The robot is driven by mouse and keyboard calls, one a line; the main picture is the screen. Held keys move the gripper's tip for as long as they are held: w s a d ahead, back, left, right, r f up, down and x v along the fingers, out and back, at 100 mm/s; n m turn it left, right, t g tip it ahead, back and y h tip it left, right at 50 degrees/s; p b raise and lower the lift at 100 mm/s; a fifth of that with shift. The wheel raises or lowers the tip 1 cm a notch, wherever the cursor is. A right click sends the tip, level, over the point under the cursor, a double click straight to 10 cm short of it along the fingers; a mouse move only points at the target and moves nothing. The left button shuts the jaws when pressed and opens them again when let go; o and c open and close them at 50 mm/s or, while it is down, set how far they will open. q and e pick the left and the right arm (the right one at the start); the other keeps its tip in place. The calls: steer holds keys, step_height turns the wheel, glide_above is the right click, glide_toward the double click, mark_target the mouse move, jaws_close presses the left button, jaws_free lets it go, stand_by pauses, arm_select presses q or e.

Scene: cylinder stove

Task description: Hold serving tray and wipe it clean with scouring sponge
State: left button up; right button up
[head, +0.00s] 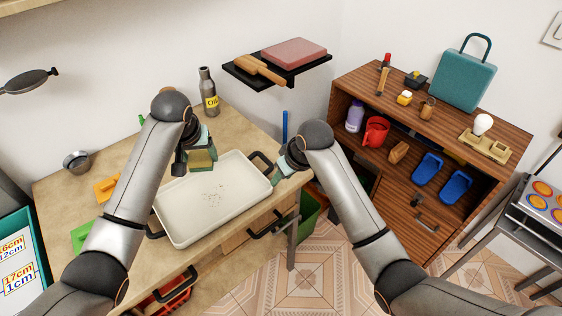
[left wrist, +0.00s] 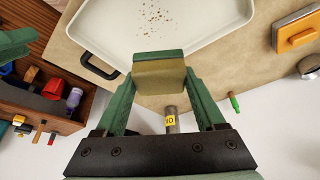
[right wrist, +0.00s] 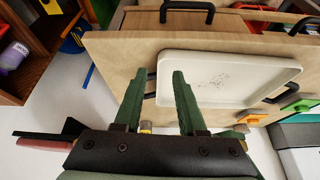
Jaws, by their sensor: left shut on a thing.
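The white rectangular serving tray (head: 232,222) lies on the wooden table, with dark specks (head: 213,193) near its middle and black handles at its ends. My left gripper (head: 202,148) is shut on the scouring sponge (head: 202,161), a dull yellow block with a green layer. It holds the sponge at the tray's far edge; the left wrist view also shows the sponge (left wrist: 158,72). I cannot tell whether the sponge touches the tray. My right gripper (right wrist: 153,82) is open beside the tray's right handle (head: 262,162), which shows between its fingertips in the right wrist view (right wrist: 150,86).
An oil bottle (head: 209,93) stands behind the tray. An orange item (head: 107,188), a green item (head: 83,237) and a small metal pot (head: 77,161) are on the table's left. A wall shelf (head: 275,70) hangs behind. A wooden cabinet (head: 440,130) stands at right.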

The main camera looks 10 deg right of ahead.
steer(key=shift+n, duration=0.3)
steer(key=x, duration=0.3)
steer(key=w+x, duration=0.1)
steer(key=x, duration=0.2)
steer(key=r+x, duration=0.1)
steer(key=x, duration=0.2)
steer(key=shift+w+a, duration=0.35)
steer(key=shift+w, duration=0.05)
steer(key=shift+g, duration=0.3)
jaws_close()
stand_by(1.0)
